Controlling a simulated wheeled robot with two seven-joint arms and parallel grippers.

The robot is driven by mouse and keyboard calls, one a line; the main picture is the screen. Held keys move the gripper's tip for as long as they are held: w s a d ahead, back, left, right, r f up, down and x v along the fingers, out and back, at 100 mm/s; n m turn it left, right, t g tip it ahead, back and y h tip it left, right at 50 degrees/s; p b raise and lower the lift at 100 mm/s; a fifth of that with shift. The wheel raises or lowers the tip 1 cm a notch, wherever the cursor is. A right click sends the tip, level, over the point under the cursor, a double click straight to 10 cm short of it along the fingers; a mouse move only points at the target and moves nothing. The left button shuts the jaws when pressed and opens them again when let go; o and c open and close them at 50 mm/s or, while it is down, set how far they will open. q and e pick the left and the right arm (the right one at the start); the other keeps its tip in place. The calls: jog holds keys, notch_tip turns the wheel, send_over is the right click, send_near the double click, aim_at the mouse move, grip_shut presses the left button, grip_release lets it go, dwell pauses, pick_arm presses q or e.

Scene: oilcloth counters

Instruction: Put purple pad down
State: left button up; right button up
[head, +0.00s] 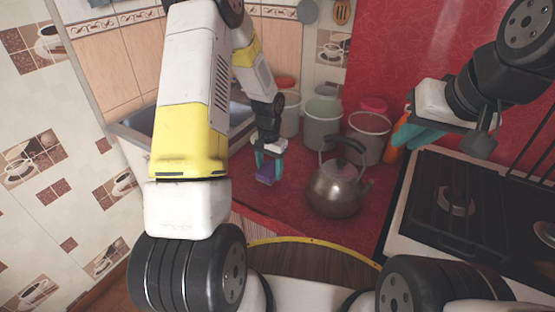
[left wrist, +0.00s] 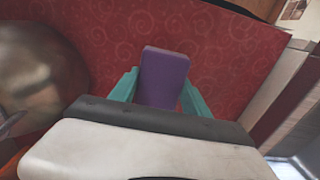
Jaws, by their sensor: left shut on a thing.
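The purple pad (head: 266,174) is between the teal fingers of my left gripper (head: 268,165), over the red counter left of the kettle. In the left wrist view the purple pad (left wrist: 163,77) stands out beyond the teal fingers of the left gripper (left wrist: 160,92), which is shut on it. I cannot tell whether the pad touches the counter. My right gripper (head: 419,133) is at the upper right, above the stove edge; its teal fingers are partly hidden and I cannot tell how far apart they are.
A metal kettle (head: 337,188) stands on the red counter (head: 300,212) just right of the pad; it also shows at the left of the left wrist view (left wrist: 40,60). Several buckets, one of them grey (head: 321,124), stand behind. The stove (head: 468,215) is at the right, the sink (head: 139,122) at the left.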

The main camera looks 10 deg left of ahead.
aim_at(269, 175)
pick_arm(q)
jog(key=shift+w+a+f, duration=0.2)
jog(key=shift+w, duration=0.1)
jog(key=shift+f, duration=1.55)
jog(key=o, duration=1.3)
jog(key=shift+f, duration=0.15)
